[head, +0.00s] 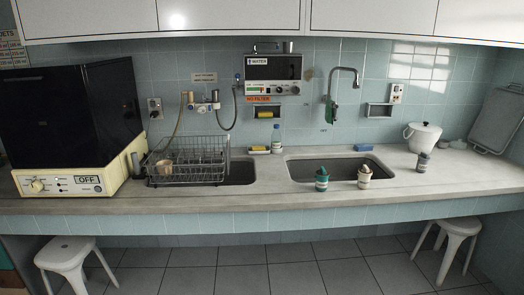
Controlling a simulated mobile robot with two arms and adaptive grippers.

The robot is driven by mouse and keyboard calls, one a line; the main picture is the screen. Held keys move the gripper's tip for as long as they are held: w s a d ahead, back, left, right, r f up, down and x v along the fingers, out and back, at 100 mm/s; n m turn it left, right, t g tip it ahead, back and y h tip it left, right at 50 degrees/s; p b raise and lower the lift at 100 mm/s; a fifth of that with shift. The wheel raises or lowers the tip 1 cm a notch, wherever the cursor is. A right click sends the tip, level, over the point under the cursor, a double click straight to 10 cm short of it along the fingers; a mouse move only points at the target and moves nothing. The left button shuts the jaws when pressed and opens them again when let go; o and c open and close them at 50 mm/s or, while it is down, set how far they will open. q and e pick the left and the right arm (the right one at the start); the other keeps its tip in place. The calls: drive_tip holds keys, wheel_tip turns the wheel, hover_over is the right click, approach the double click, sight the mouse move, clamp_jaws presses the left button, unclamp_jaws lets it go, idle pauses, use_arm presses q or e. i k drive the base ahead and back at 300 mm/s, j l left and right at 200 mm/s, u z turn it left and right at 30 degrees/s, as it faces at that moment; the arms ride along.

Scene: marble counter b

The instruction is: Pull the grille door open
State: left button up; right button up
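I see no grille door that I can make out in the head view. Neither of my grippers is in view, and no arm shows. The nearest closed fronts are the white cabinet doors (230,15) above the tiled wall, which look flat and shut.
A long counter (260,200) spans the view, with two sinks and a wire dish rack (187,172). A dark-topped appliance (70,115) stands at left. White stools (68,255) (458,230) flank clear floor.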

sight(257, 68)
drive_tip(key=i+u, duration=0.15)
drive_tip(key=i, duration=0.45)
drive_tip(key=i+l+u, duration=0.15)
drive_tip(key=i, duration=0.4)
drive_tip(key=i+l+u, duration=0.15)
drive_tip(key=i, duration=0.4)
drive_tip(key=l, duration=0.1)
